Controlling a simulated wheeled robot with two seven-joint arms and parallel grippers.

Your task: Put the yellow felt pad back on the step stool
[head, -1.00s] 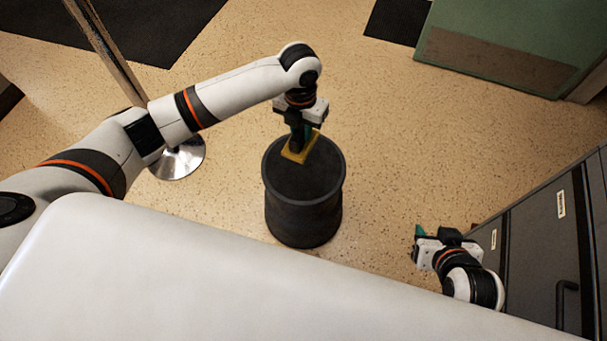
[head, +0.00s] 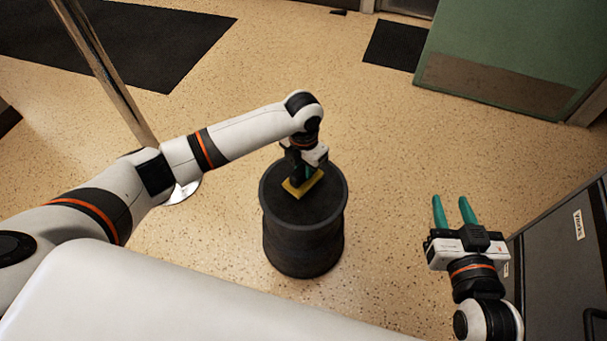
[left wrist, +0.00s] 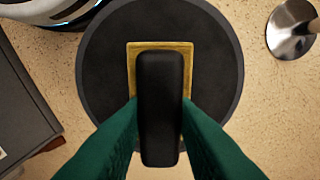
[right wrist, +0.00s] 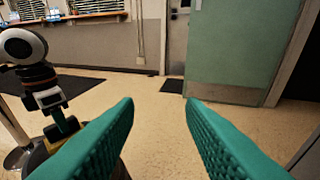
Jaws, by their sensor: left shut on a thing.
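The yellow felt pad (head: 290,188) is a flat square with a black block-shaped grip on top. It also shows in the left wrist view (left wrist: 131,68). The step stool (head: 303,240) is black and round, with a wide flat top that also shows in the left wrist view (left wrist: 108,75). The pad is over the stool's top, inside its rim; I cannot tell if it touches. My left gripper (head: 303,179) points down, its green fingers shut on the pad's black grip. My right gripper (head: 453,205) is open and empty, right of the stool.
A chrome post (head: 105,70) on a round base stands left of the stool. A grey cabinet (head: 560,250) is at the right. A green door (head: 510,50) and dark mats (head: 398,45) lie beyond. The floor around the stool is clear.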

